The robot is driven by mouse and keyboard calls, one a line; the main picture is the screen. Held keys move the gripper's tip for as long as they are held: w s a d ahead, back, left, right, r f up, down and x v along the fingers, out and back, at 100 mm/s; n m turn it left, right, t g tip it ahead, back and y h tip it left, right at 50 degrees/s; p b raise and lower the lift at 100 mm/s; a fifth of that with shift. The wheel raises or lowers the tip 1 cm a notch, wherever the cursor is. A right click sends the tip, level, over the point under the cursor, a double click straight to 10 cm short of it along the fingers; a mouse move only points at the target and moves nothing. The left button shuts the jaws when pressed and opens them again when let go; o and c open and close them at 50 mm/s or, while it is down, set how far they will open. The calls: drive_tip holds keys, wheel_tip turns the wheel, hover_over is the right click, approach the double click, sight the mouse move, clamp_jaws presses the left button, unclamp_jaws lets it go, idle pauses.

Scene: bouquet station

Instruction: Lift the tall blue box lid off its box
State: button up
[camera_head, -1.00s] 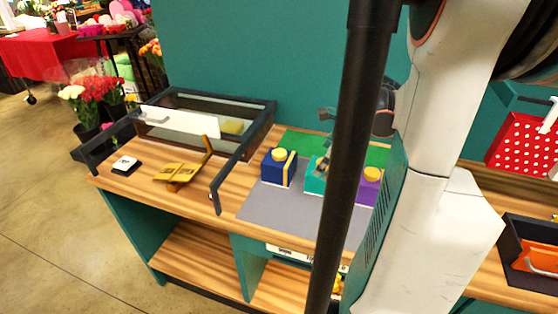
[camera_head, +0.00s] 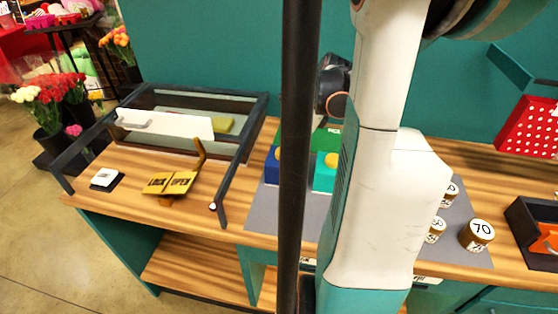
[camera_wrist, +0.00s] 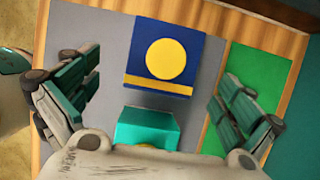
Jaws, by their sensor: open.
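The blue box (camera_head: 271,167) stands on the grey mat, partly hidden behind my dark column in the head view. In the wrist view its blue lid (camera_wrist: 135,60) shows from above, with a round yellow knob (camera_wrist: 166,58) and a yellow band along one edge. The lid is on the box. My gripper (camera_wrist: 155,98) is open and empty, with a finger at each side of the wrist view. The blue box lies between and beyond the fingers in that view, apart from both. The fingers are hidden in the head view.
A teal box (camera_head: 323,178) stands beside the blue box, near my palm in the wrist view (camera_wrist: 147,128). A green pad (camera_head: 326,140) adjoins the grey mat (camera_head: 262,215). A glass-topped case (camera_head: 185,105) and yellow lock/open sign (camera_head: 171,184) lie left; numbered weights (camera_head: 477,235) stand right.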

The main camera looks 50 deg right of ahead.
sight(278, 166)
drive_tip(key=b+x, duration=0.1)
drive_tip(key=x, duration=0.5)
drive_tip(key=shift+b, duration=0.3)
drive_tip(key=shift+d+b+x, duration=0.2)
drive_tip(key=shift+b+x, duration=0.4)
drive_tip(key=shift+x, duration=0.75)
drive_tip(key=shift+d+b+x, duration=0.2)
drive_tip(key=shift+b+x, duration=0.35)
drive_tip(key=shift+x, duration=0.8)
drive_tip(key=shift+c, duration=0.6)
drive_tip(key=c, duration=0.9)
